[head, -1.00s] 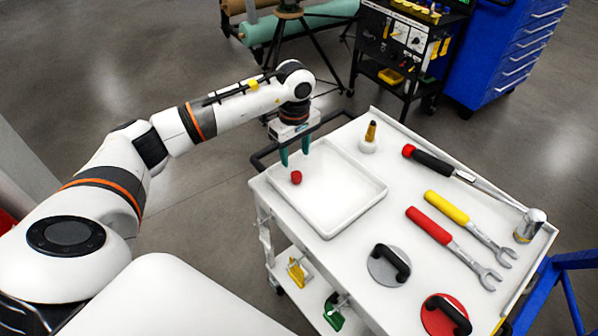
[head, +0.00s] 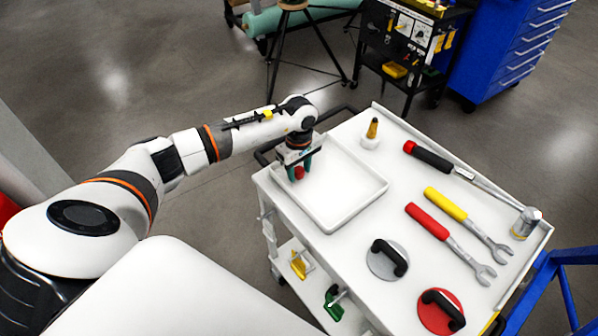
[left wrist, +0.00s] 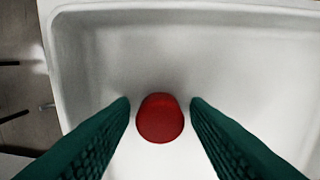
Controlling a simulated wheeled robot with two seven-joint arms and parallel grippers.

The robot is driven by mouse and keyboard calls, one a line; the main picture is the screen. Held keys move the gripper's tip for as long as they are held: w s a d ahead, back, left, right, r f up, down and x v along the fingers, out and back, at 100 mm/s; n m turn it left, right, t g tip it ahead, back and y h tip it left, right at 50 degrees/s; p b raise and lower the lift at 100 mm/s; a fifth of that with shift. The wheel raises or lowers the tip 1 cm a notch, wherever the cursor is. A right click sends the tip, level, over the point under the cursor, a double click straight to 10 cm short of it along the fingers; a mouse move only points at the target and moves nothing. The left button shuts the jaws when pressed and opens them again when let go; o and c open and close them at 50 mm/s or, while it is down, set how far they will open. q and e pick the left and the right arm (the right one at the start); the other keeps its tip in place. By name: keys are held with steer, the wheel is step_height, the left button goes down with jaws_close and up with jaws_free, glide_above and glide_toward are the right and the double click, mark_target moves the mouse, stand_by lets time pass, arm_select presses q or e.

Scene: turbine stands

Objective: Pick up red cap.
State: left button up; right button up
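The red cap (head: 299,173) sits in the white tray (head: 352,204) on the cart, near the tray's left corner. My left gripper (head: 299,171) is over the tray with its green fingers pointing down, one on each side of the cap. In the left wrist view the red cap (left wrist: 160,118) shows between the two fingertips (left wrist: 160,104), with a gap on both sides. The gripper is open and holds nothing. My right gripper is in no view.
On the cart top (head: 400,170) to the right lie a ratchet (head: 432,158), a yellow wrench (head: 446,204), a red wrench (head: 428,222) and two suction cups (head: 387,260). A small bottle (head: 371,134) stands behind the tray. A black rail edges the cart's far left side.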

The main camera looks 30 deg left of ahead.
mark_target(299, 170)
arm_select(q)
jaws_close()
steer(key=shift+r, duration=0.1)
step_height(299, 170, up, 10)
steer(key=b, duration=0.2)
stand_by(0.4)
steer(key=c, duration=0.6)
jaws_free()
jaws_close()
